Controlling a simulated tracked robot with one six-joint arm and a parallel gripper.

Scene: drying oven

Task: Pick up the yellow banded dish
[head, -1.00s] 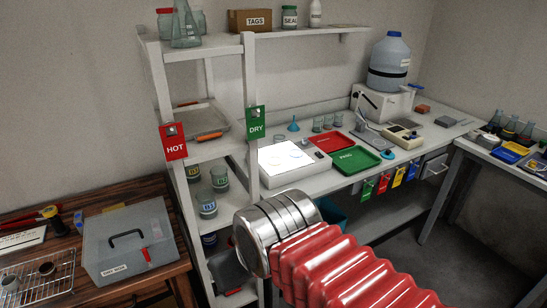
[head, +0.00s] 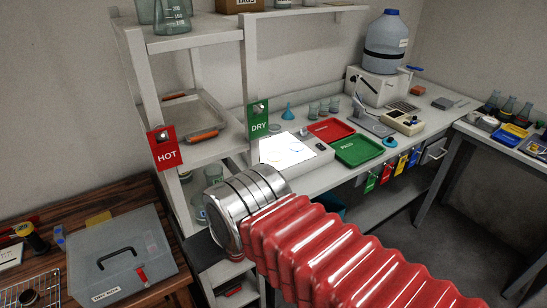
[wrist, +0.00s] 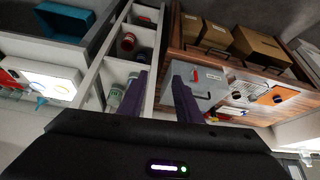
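Clear round dishes show faintly on the lit light box (head: 287,150) in the head view, and no band colour can be told. My gripper (wrist: 157,85) shows in the wrist view as two purple fingers, spread apart with nothing between them. It faces the shelf unit and the grey dry box (wrist: 195,85). In the head view my red-sleeved arm hides the lower shelves, and the fingers are not seen.
The white shelf unit (head: 141,100) carries HOT (head: 167,150) and DRY (head: 258,120) tags and holds jars. A red tray (head: 331,130) and a green tray (head: 358,150) lie on the bench. The dry box also shows at left in the head view (head: 120,255). Floor at right is clear.

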